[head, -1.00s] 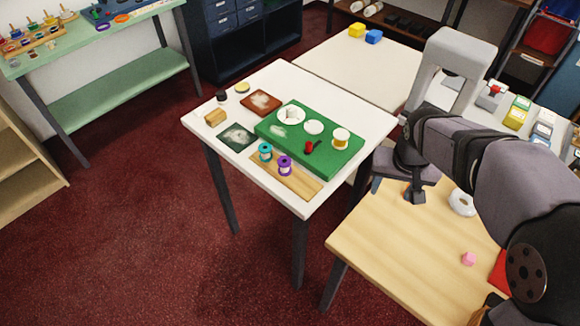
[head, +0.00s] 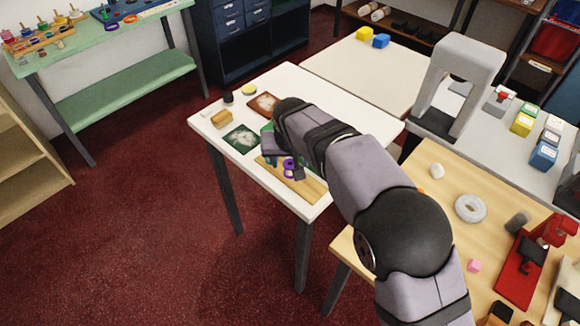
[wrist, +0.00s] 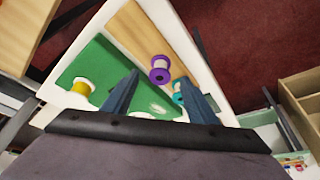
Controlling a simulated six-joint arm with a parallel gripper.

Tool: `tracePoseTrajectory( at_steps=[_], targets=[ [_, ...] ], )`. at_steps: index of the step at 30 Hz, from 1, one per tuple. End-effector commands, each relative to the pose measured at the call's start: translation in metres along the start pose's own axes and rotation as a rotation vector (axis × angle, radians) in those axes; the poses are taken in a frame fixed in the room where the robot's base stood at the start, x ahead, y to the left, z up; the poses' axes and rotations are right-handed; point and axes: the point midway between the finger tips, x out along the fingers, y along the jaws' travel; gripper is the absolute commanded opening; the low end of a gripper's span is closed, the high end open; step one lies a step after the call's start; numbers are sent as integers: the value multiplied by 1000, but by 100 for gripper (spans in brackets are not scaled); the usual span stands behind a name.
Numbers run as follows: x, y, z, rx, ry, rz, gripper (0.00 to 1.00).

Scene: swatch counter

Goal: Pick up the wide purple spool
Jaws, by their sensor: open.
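The purple spool (wrist: 160,71) stands on the wooden board (wrist: 150,35) in the wrist view, ahead of my gripper and between the lines of its two fingers. In the head view the purple spool (head: 288,169) is partly hidden by my arm. My gripper (wrist: 160,92) is open and empty, its fingers spread above the table. In the head view its end (head: 284,160) is over the front of the white table. A teal spool (wrist: 178,93) is close to the purple one, partly hidden behind the right finger.
A green mat (wrist: 100,62) with a yellow spool (wrist: 82,87) lies left of the board in the wrist view. A dark picture card (head: 242,138), a wooden block (head: 221,119) and a brown tile (head: 264,104) lie on the white table (head: 215,135).

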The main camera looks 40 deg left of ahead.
Motion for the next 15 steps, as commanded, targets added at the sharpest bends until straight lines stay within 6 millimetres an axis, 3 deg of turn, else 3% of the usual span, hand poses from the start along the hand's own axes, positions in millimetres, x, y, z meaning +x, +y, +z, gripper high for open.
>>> tracePoseTrajectory(
  at_steps=[8,15],
  targets=[
    [9,0,-2,0,-1,1,53],
    [35,0,-4,0,-1,1,53]
  ],
)
